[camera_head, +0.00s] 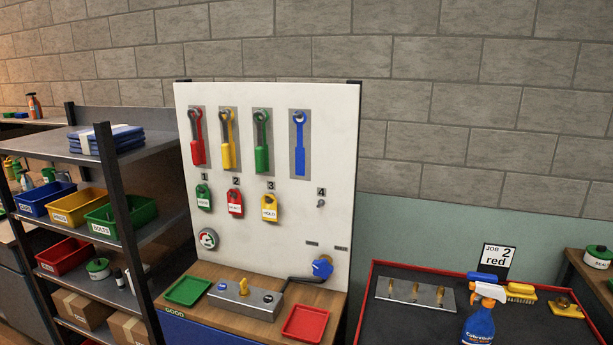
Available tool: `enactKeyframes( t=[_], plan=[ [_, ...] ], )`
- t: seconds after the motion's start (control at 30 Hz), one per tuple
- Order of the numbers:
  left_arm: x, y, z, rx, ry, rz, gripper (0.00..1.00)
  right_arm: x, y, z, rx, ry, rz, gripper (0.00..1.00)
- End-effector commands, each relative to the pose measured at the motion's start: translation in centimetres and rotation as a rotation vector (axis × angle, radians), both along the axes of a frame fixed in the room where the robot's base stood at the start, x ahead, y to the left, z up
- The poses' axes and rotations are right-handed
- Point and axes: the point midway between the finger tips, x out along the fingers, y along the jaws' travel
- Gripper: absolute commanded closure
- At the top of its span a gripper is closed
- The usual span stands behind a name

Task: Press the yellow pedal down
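I see nothing in the head view that I can clearly make out as a yellow pedal. A small upright yellow piece (243,286) stands on a grey metal box (262,300) on the wooden bench top; I cannot tell whether it is a pedal. The floor in front of the bench is mostly out of view. Neither of my grippers is in view.
A white panel (270,215) with hanging tools and tags rises behind the bench. A green tray (187,291) and a red tray (305,324) flank the box. A shelf with bins (73,206) stands left. A red-edged dark table (400,322) with a spray bottle (480,322) stands right.

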Motion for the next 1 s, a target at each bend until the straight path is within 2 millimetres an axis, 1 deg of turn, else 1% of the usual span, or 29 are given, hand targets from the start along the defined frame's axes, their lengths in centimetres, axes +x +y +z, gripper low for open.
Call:
enactKeyframes(
  t=[0.07,0.1,0.23,0.27,1.0],
  plan=[
    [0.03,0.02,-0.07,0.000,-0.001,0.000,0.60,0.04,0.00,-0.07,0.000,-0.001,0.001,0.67],
    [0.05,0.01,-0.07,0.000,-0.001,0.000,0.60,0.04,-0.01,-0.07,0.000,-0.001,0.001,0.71],
    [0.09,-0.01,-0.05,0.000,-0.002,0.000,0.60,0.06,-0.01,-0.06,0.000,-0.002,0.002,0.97],
    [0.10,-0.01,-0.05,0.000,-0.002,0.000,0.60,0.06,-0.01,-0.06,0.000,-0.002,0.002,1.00],
    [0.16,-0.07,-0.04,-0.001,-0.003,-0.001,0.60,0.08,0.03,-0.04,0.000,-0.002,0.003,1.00]
  ],
)
